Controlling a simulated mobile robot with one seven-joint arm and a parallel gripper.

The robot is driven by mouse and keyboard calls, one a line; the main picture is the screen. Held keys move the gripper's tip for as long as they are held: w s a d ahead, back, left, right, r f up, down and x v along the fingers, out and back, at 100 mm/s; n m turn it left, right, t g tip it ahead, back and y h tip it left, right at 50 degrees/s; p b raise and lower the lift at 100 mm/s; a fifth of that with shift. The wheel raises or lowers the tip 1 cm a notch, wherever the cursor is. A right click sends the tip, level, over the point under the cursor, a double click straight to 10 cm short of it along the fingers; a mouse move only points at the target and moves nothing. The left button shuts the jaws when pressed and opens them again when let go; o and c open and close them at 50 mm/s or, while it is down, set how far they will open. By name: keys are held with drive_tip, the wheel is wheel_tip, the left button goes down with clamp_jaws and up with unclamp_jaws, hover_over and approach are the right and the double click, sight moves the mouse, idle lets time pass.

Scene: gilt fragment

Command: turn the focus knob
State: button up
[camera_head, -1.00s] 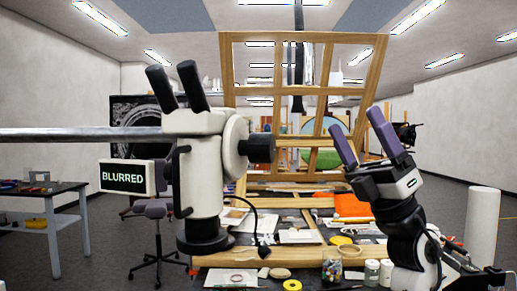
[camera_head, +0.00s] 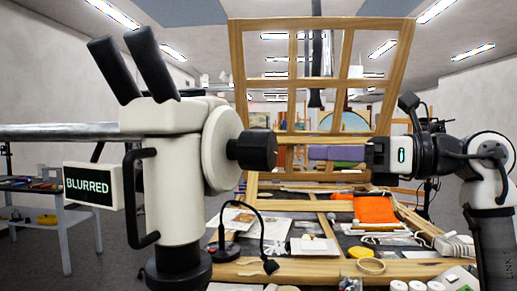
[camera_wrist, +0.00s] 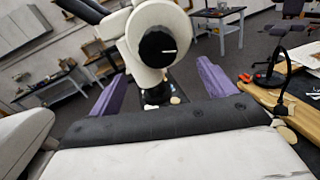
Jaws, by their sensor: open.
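The focus knob (camera_head: 257,150) is a black cylinder on the right side of the white microscope (camera_head: 170,185). In the wrist view the knob (camera_wrist: 158,46) faces me, with a white mark pointing right. My gripper (camera_head: 311,153) has purple fingers and points left at the knob, level with it and a short gap away. In the wrist view my gripper (camera_wrist: 161,72) is open and empty, its fingers below and to either side of the knob. A small screen (camera_head: 88,185) on the microscope reads "BLURRED".
A wooden frame (camera_head: 237,70) stands behind, above a worktable with papers, an orange cloth (camera_head: 375,208) and jars. A black gooseneck lamp (camera_head: 262,232) rises below the knob. A side table (camera_head: 50,190) stands at the left. The space between fingers and knob is clear.

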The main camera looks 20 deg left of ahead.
sight(273, 150)
drive_tip(key=a+p, duration=0.1)
drive_tip(key=a, duration=0.2)
drive_tip(key=a+p, duration=0.1)
drive_tip(key=a, duration=0.7)
drive_tip(key=shift+s+a+r+p, duration=0.15)
drive_tip(key=shift+s+a+p, duration=0.05)
drive_tip(key=shift+s+p, duration=0.2)
drive_tip(key=shift+a, duration=0.65)
drive_tip(key=shift+c, duration=0.4)
drive_tip(key=c, duration=0.9)
drive_tip(key=shift+m, duration=2.9)
